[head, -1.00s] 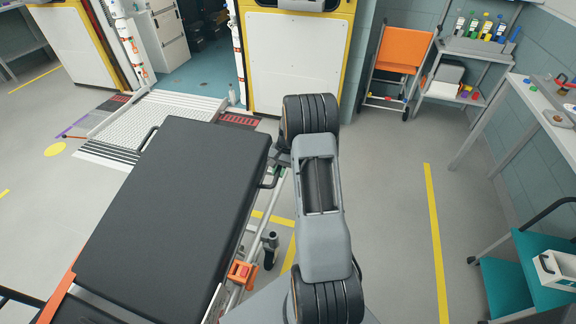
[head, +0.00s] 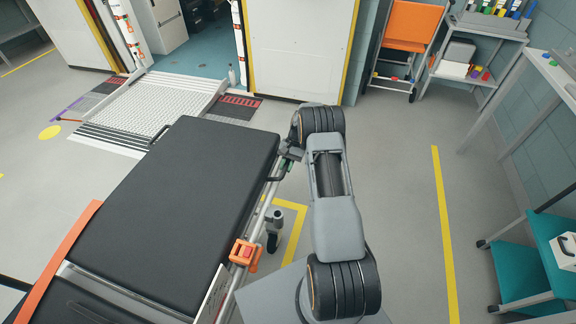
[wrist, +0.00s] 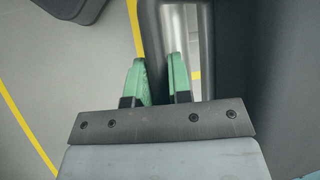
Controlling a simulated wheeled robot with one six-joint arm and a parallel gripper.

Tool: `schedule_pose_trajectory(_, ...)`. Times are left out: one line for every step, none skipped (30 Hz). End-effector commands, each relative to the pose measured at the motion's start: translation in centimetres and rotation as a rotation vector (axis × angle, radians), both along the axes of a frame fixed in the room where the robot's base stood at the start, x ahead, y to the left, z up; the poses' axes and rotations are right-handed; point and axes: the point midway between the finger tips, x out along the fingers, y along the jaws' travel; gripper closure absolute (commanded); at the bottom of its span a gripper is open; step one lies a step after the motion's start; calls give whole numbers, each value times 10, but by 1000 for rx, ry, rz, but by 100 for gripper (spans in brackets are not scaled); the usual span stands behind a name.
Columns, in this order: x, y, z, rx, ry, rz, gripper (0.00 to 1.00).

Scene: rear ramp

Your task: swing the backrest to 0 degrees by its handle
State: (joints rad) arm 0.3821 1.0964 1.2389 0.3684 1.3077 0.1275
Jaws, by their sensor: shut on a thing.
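The backrest (head: 180,205) is a long black pad on the stretcher in the head view, its far end toward the ramp. It looks nearly flat, but I cannot tell its exact angle. Its handle (head: 276,178) is a dark loop at the far right side. My gripper (head: 288,157) reaches that side, partly hidden by my arm. In the wrist view, the green fingertips (wrist: 159,80) are on either side of the dark bar of the handle (wrist: 151,40), shut on it. The exact contact is hard to see.
An orange latch (head: 244,253) and a dark post (head: 274,228) sit along the stretcher's right rail. A white ramp (head: 160,100) lies beyond the far end. A teal chair (head: 530,262) stands at the right. The floor right of my arm is clear.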

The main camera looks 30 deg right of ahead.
Motion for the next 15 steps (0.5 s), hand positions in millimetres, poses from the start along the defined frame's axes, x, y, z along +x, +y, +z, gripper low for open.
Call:
schedule_pose_trajectory(-4,0,-9,-1,11,-2,100)
schedule_pose_trajectory(-4,0,-9,-1,11,-2,100)
schedule_pose_trajectory(-4,0,-9,-1,11,-3,100)
schedule_pose_trajectory(-5,0,-9,-1,13,-3,79)
schedule_pose_trajectory(-5,0,-9,-1,13,-3,76)
schedule_pose_trajectory(-5,0,-9,0,13,-3,73)
schedule_pose_trajectory(-5,0,-9,0,13,-3,70)
schedule_pose_trajectory(-5,0,-9,0,13,-3,67)
schedule_pose_trajectory(-5,0,-9,1,14,-3,63)
schedule_pose_trajectory(-5,0,-9,1,14,-3,60)
schedule_pose_trajectory(-5,0,-9,1,14,-3,57)
schedule_pose_trajectory(-5,0,-9,1,14,-3,56)
schedule_pose_trajectory(-5,0,-9,1,15,-3,56)
schedule_pose_trajectory(-5,0,-9,1,15,-3,56)
schedule_pose_trajectory(-5,0,-9,1,15,-3,56)
